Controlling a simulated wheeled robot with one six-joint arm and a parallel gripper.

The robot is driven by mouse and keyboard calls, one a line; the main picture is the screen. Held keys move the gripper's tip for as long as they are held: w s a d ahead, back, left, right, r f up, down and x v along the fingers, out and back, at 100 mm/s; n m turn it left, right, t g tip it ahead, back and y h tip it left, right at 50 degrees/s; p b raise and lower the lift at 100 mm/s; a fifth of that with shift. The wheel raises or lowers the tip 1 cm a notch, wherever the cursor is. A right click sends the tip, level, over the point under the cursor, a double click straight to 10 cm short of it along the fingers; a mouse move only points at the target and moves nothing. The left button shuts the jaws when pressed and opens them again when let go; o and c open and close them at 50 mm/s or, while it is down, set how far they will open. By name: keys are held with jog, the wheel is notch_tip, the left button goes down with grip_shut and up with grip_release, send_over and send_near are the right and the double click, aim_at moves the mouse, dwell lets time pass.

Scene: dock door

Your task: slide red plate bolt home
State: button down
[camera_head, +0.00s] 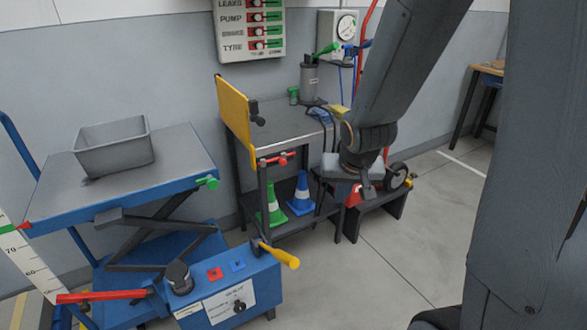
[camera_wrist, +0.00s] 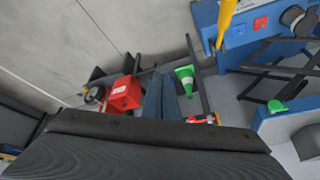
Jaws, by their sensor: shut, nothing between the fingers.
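The red plate bolt (camera_head: 280,160) is at the front edge of the dark bench, by the foot of the upright yellow plate (camera_head: 236,112). A small red piece that looks like the same bolt (camera_wrist: 207,119) shows in the wrist view, right of the fingers and partly cut off by my wrist. My gripper (camera_head: 369,196) hangs to the right of the bench, pointing down, well apart from the bolt. Its two fingers (camera_wrist: 161,80) are together and empty. I cannot tell how far the bolt is slid.
A blue lift table (camera_head: 183,155) with a grey bin (camera_head: 112,148) stands left. A blue control box (camera_head: 225,290) with a yellow handle (camera_head: 286,259) is in front. Green (camera_head: 270,208) and blue (camera_head: 301,197) cones sit under the bench. A red box (camera_wrist: 124,93) is near the fingers. Floor at right is clear.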

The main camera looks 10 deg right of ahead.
jog(key=w+f+m+t+y+b, duration=0.2)
jog(key=w+t+b, duration=0.1)
jog(key=w, duration=0.4)
jog(key=w+d+f+m+t+y+b, duration=0.1)
jog(key=w+t+y+b, duration=0.1)
jog(key=w, duration=0.5)
jog(key=w+f+m+t+y+b, duration=0.2)
jog(key=w+t+b, duration=0.2)
jog(key=w, duration=0.3)
jog(key=shift+w+d+f+m+t+y+b, duration=0.3)
jog(key=shift+d+f+t+b, duration=0.1)
jog(key=shift+t, duration=0.4)
jog(key=w+a+f+b, duration=0.1)
jog(key=w+a+f, duration=0.1)
jog(key=w+a, duration=0.5)
jog(key=shift+w+f, duration=0.4)
jog(key=shift+w, duration=0.5)
